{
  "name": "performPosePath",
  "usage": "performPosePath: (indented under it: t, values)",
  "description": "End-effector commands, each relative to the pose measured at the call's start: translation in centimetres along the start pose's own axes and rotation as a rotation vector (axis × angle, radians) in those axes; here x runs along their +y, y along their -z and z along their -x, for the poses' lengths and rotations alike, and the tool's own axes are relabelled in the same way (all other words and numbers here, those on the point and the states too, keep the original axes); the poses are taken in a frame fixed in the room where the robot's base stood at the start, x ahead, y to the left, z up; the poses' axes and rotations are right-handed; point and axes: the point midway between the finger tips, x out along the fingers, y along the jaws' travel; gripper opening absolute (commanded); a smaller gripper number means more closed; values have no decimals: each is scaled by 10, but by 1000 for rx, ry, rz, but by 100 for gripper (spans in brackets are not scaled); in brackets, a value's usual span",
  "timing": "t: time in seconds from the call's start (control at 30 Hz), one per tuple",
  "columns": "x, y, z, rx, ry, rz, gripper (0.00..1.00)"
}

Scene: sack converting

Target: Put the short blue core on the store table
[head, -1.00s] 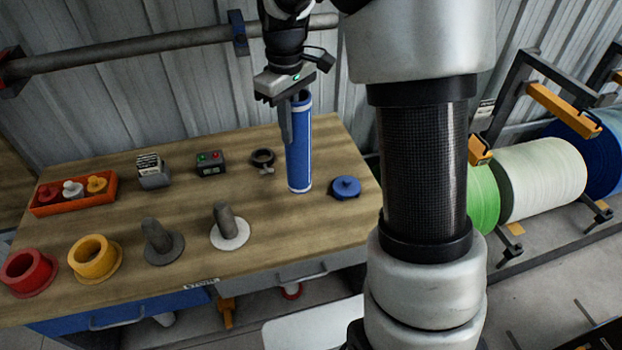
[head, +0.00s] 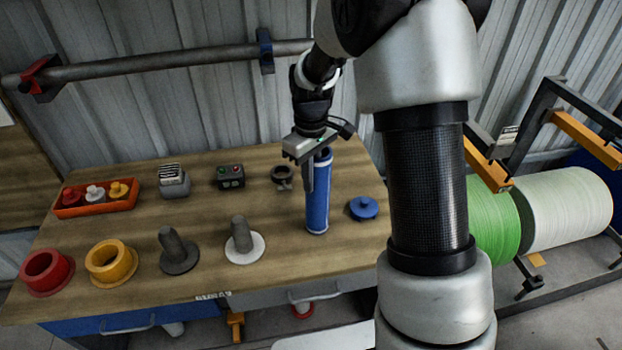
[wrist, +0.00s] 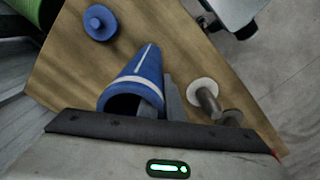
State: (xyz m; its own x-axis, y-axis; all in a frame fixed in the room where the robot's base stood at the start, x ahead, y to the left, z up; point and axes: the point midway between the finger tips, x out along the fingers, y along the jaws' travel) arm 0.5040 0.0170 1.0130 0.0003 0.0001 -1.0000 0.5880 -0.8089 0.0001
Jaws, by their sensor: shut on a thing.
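The short blue core (head: 319,200) is an upright blue tube with pale bands near its ends. My gripper (head: 317,168) is shut on its upper wall, with one finger showing along the outside. In the wrist view the blue core (wrist: 143,79) shows its open top end close to the gripper, with a finger (wrist: 173,98) beside it. The store table (head: 140,220) is a wooden-topped bench with a label on its front edge. The core's lower end is over the tabletop; I cannot tell for sure whether it touches the wood.
A blue knobbed disc (head: 363,208) lies just right of the core. A dark ring clamp (head: 282,177) is behind left. Spindles on white (head: 244,250) and grey bases, yellow (head: 110,262) and red flanged rings stand left. A wall bar (head: 160,67) runs behind.

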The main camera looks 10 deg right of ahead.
Motion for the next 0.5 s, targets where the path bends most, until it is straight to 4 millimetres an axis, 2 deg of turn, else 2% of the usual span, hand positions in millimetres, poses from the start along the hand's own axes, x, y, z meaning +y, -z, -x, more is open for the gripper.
performPosePath:
  t: [0.07, 0.2, 0.5]
  values:
    - [0, 0, -3, 1, -1, 0, 0]
    - [0, 0, -3, 0, 0, 0, 24]
    - [0, 0, -1, 0, 0, 0, 24]
